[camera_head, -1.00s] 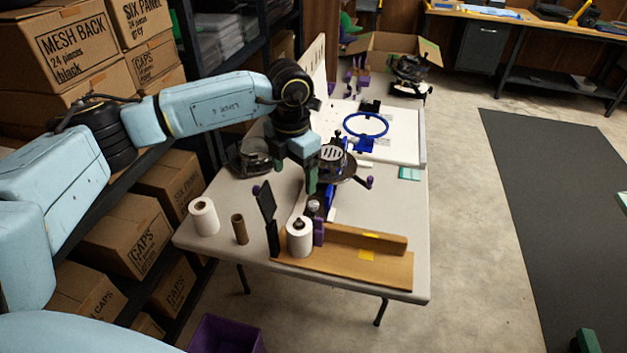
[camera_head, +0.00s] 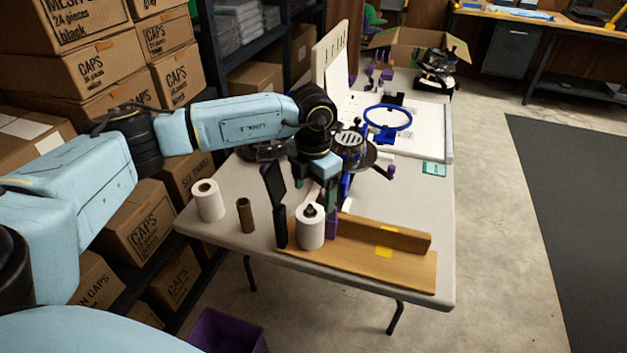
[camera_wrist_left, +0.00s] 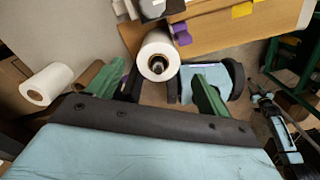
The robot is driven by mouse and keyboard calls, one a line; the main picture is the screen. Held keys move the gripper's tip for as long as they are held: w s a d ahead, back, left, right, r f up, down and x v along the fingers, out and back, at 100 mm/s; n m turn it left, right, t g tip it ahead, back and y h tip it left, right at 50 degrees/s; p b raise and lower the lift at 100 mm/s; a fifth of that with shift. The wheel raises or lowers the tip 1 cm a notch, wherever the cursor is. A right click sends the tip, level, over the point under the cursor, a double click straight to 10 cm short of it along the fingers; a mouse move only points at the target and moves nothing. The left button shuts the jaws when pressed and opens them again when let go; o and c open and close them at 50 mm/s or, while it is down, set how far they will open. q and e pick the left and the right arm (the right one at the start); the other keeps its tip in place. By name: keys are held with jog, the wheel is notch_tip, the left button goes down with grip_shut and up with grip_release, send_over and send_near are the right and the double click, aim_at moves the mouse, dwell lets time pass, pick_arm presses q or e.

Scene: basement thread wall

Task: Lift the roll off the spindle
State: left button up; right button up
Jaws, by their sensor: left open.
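The white roll (camera_head: 310,230) stands upright on the spindle (camera_head: 309,210), whose dark tip shows in the roll's top hole. They stand at the left end of the wooden board (camera_head: 410,272). In the left wrist view the roll (camera_wrist_left: 155,48) and the spindle tip (camera_wrist_left: 157,65) are between and beyond the fingers. My left gripper (camera_head: 316,188) is open and empty, close above and behind the roll in the head view. The fingers also show in the left wrist view (camera_wrist_left: 157,84), apart from the roll. My right gripper is not in view.
A black upright plate (camera_head: 276,205) stands just left of the roll, with a purple piece (camera_head: 332,222) on its right. A second white roll (camera_head: 208,201) and a brown tube (camera_head: 245,215) stand farther left. A machine with a blue hoop (camera_head: 388,118) is behind. The table front-left is clear.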

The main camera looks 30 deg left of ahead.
aim_at(313, 217)
pick_arm(q)
notch_tip(313, 217, down, 10)
jog(key=shift+r+b, duration=0.2)
jog(key=shift+b, duration=0.6)
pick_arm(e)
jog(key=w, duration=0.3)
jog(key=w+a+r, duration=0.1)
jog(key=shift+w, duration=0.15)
pick_arm(q)
jog(key=c, duration=1.1)
jog(key=shift+r, duration=0.2)
